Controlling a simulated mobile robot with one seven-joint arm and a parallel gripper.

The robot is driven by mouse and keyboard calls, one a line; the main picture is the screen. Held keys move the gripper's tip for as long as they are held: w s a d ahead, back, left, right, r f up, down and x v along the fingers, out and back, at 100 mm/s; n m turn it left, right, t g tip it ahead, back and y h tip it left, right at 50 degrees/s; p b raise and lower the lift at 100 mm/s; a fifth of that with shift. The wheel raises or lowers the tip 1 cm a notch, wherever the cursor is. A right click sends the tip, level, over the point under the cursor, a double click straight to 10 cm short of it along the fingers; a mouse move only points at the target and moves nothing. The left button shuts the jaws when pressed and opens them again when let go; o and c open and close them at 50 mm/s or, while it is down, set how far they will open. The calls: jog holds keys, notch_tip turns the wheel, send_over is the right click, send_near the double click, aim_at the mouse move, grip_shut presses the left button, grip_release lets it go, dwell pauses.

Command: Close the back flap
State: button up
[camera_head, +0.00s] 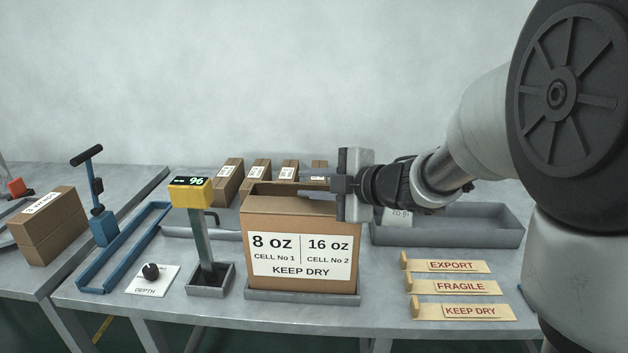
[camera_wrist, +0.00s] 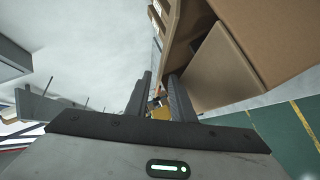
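A brown carton (camera_head: 301,222) stands on the bench with a white label reading 8 oz, 16 oz and KEEP DRY. A brown surface shows across its top, with a low dark edge along the back; whether that is the back flap I cannot tell. My gripper (camera_head: 330,184) is at the carton's top right, its fingers pointing left across the rear of the top. In the wrist view my gripper (camera_wrist: 159,78) has a narrow gap between its fingers and nothing held. A brown cardboard panel (camera_wrist: 226,68) lies right beside the right finger; contact is unclear.
A yellow display post (camera_head: 190,192) stands left of the carton. Several small cartons (camera_head: 258,173) line the back. A grey tray (camera_head: 460,225) lies right, behind the EXPORT, FRAGILE and KEEP DRY plates (camera_head: 460,288).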

jog(key=shift+w+a+f, duration=0.1)
jog(key=shift+w+a, duration=0.1)
jog(key=shift+a, duration=0.05)
grip_shut()
jog(key=shift+f+b, duration=0.45)
jog(key=shift+b, duration=0.7)
jog(key=shift+s+f+n+t+b, duration=0.2)
jog(key=shift+n+t+b, duration=0.15)
jog(key=shift+b, duration=0.9)
jog(key=shift+r, duration=0.15)
grip_release()
